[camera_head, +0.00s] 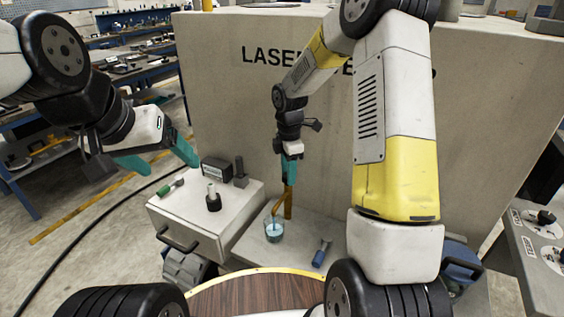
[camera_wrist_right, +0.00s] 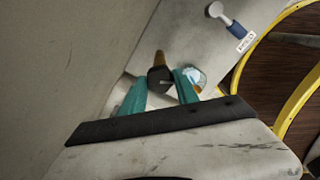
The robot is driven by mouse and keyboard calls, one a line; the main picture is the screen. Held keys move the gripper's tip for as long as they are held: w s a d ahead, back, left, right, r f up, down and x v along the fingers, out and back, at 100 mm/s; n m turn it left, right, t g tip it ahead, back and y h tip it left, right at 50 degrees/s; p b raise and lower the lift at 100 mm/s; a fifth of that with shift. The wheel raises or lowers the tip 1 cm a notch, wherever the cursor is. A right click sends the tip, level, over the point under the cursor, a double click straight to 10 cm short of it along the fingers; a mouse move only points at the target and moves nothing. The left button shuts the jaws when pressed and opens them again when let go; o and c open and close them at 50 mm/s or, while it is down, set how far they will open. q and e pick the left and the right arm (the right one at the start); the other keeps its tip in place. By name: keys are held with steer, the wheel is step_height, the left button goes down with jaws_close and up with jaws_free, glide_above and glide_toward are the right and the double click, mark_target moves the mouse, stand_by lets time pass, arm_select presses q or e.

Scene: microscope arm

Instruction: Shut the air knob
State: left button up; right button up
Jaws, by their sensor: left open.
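A brass pipe (camera_head: 288,205) with a bent spout stands at the front of the concrete block. My right gripper (camera_head: 290,168) is at its top and hides what sits there. In the right wrist view a dark round knob (camera_wrist_right: 160,79) lies between the teal fingers of the right gripper (camera_wrist_right: 161,88); I cannot tell whether both fingers touch it. No label marks it as the air knob. Another dark knob (camera_head: 546,217) sits on a labelled panel at the far right. My left gripper (camera_head: 160,160) is open and empty at the left.
A glass of blue liquid (camera_head: 274,231) stands under the spout. A blue-handled tool (camera_head: 321,254) lies to its right. A grey box (camera_head: 177,222) with a handle stands to the left, with small items on top. The concrete block (camera_head: 225,95) rises close behind.

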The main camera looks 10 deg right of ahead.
jaws_close()
steer(key=shift+m, duration=0.3)
steer(key=m, duration=1)
steer(key=shift+m, duration=0.4)
steer(key=m, duration=0.3)
steer(key=shift+m, duration=0.3)
steer(key=m, duration=0.4)
steer(key=shift+m, duration=2.4)
